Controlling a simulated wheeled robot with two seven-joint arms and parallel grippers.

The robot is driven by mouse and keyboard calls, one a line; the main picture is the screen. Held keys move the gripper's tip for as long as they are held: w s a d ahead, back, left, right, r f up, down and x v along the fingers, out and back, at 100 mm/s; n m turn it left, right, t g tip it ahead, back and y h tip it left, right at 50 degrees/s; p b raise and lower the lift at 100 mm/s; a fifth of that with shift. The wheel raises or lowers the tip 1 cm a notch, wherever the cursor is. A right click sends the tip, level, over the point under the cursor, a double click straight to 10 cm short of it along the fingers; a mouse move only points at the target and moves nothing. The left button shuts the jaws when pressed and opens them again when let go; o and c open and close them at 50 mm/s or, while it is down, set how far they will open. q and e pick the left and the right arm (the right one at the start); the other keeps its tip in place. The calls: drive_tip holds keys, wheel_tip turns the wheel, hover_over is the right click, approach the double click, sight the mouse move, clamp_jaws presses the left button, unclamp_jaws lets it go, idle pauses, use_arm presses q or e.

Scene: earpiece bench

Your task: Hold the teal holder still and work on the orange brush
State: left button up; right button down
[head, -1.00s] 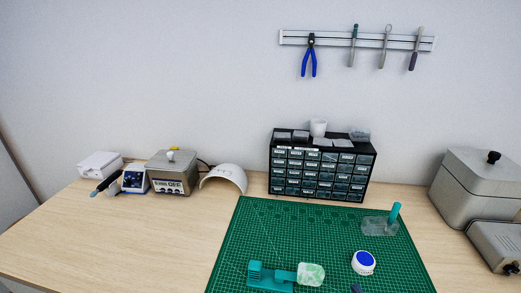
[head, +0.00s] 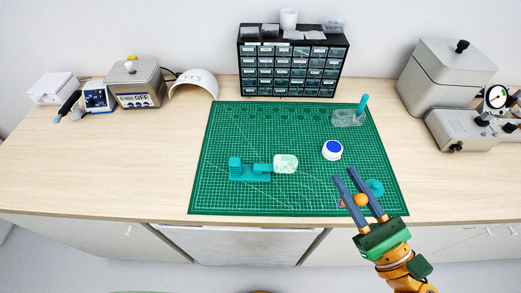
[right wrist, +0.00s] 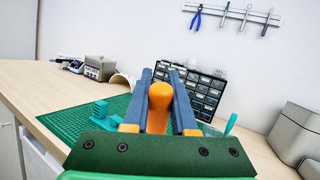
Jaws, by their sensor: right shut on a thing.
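The teal holder (head: 250,172) stands on the green cutting mat, left of the middle, with a pale green translucent piece (head: 286,163) at its right end. Its upright part also shows in the right wrist view (right wrist: 101,110). The orange brush (head: 361,200) is between the fingers of my right gripper (head: 343,174), over the mat's front right part. In the right wrist view its rounded orange handle (right wrist: 160,98) stands between both fingers, and my right gripper (right wrist: 162,72) is shut on it. The brush's far end is hidden. My left gripper is in neither current view.
A teal round piece (head: 375,187) is just right of the gripper. A white jar with a blue top (head: 332,150) and a clear block with a teal stick (head: 348,117) stand farther back. A drawer cabinet (head: 292,62) stands behind the mat. The mat's back left is clear.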

idle(0.4)
drive_tip(key=w+a+r+m+t+y+b, duration=0.2)
drive_tip(key=w+a+r+t+b, duration=0.15)
drive_tip(key=w+a+b, duration=0.65)
use_arm(q)
wheel_tip(320, 180, down, 12)
drive_tip(key=b, duration=0.2)
use_arm(e)
wheel_tip(320, 180, down, 5)
drive_tip(key=w, duration=0.2)
use_arm(q)
wheel_tip(320, 180, up, 5)
drive_tip(key=p, duration=0.5)
use_arm(e)
drive_tip(key=shift+g, duration=0.45)
drive_tip(key=r, duration=0.3)
drive_tip(key=d+r, duration=0.1)
drive_tip(key=r, duration=0.1)
drive_tip(key=shift+r, duration=0.1)
use_arm(q)
drive_tip(key=shift+o, duration=0.2)
